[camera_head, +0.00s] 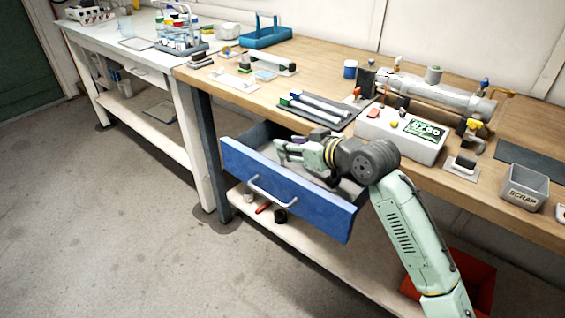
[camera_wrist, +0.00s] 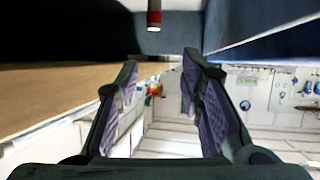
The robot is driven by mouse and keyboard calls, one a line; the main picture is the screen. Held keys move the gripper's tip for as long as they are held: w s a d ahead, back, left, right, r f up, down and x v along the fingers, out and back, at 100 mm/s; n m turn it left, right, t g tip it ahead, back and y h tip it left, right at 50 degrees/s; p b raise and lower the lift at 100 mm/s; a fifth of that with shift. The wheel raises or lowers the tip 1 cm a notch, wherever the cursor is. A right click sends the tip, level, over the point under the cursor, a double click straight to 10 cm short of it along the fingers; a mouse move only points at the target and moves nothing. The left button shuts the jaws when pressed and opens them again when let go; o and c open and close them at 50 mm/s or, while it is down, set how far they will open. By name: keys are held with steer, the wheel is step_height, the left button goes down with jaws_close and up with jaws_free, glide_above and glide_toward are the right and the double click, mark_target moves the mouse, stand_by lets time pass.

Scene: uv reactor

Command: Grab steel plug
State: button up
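My gripper (camera_head: 284,150) is over the open blue drawer (camera_head: 285,190), near its left inner end. In the wrist view its two fingers (camera_wrist: 165,85) are spread apart with nothing between the pads. A small cylinder (camera_wrist: 154,17) with a red body and a pale metallic end shows at the top of the wrist view, beyond the fingertips and apart from them. Its upper part is cut off by the frame. I cannot tell if it is the steel plug. No steel plug can be made out for sure in the head view, where my arm hides part of the drawer.
The wooden bench (camera_head: 330,75) holds a steel reactor tube (camera_head: 430,92), a white box (camera_head: 400,135), a dark mat with tubes (camera_head: 318,108) and a grey scrap bin (camera_head: 524,187). A lower shelf (camera_head: 310,245) lies under the drawer. The floor at left is clear.

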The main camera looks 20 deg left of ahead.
steer(key=shift+d+f, duration=0.75)
steer(key=shift+f, duration=0.3)
steer(key=p+x, duration=0.3)
steer(key=x, duration=0.3)
steer(key=shift+f, duration=0.25)
steer(key=shift+w+a+f, duration=0.15)
steer(key=shift+a+f, duration=0.05)
steer(key=shift+f, duration=0.05)
steer(key=shift+c, duration=0.4)
jaws_close()
